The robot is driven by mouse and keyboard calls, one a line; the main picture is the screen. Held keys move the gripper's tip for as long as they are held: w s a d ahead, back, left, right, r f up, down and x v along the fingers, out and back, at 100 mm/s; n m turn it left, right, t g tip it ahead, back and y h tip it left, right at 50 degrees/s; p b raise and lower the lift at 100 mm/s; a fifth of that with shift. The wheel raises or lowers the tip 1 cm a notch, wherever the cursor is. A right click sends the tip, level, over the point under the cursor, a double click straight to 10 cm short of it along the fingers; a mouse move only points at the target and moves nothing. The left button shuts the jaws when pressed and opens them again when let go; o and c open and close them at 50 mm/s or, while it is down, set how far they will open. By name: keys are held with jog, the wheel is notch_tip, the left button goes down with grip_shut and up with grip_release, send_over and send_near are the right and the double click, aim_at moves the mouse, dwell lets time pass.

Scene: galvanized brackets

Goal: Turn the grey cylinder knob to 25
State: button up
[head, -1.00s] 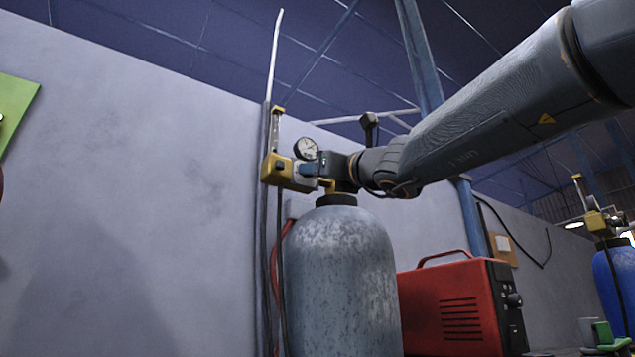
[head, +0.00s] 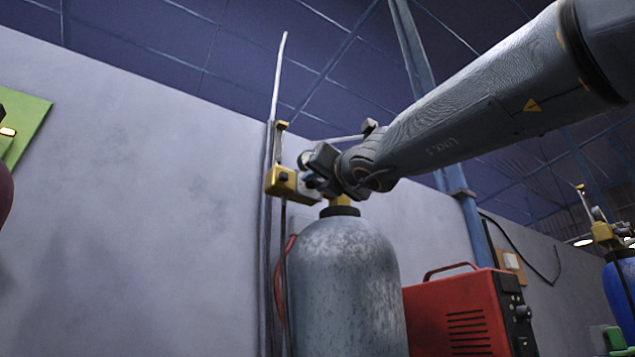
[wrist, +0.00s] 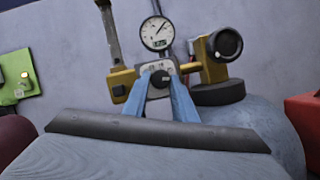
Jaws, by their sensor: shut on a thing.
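The grey cylinder (head: 340,285) stands upright against the wall in the head view, with a brass regulator (head: 282,182) on top. In the head view my wrist hides the knob and most of the gauge.
A brass valve with a black handwheel (wrist: 226,43) is close on the right of my fingers. A flow tube (wrist: 109,35) rises at left. A red machine (head: 459,313) stands right of the cylinder. A blue cylinder (head: 622,280) is at far right.

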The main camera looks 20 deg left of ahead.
jog(key=o, duration=1)
jog(key=shift+a, duration=0.1)
jog(key=shift+o, duration=0.2)
jog(key=b+v, duration=0.2)
jog(key=v, duration=0.5)
jog(key=shift+s+d+f, duration=0.2)
jog(key=shift+s+d, duration=0.05)
